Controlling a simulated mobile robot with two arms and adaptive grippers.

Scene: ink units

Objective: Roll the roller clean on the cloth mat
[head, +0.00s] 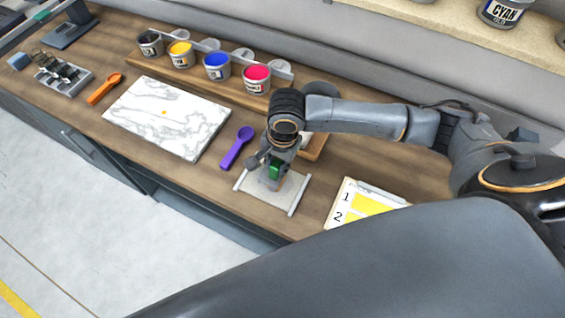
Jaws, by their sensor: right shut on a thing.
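The cloth mat (262,202) is a pale grey sheet with a light rail along each side, near the front edge of the counter. My right gripper (270,176) points down over the mat and is shut on the roller, whose green part (276,170) shows between the fingers. The roller's lower end is mostly hidden by the gripper, so I cannot tell whether it touches the mat. My left gripper is out of view.
A white marbled slab (165,125) with a small orange spot lies left, beside purple (237,148) and orange (104,88) scoops. Ink pots (217,66) stand behind on a wooden rack. A numbered card (362,203) with yellow patches lies right of the mat.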

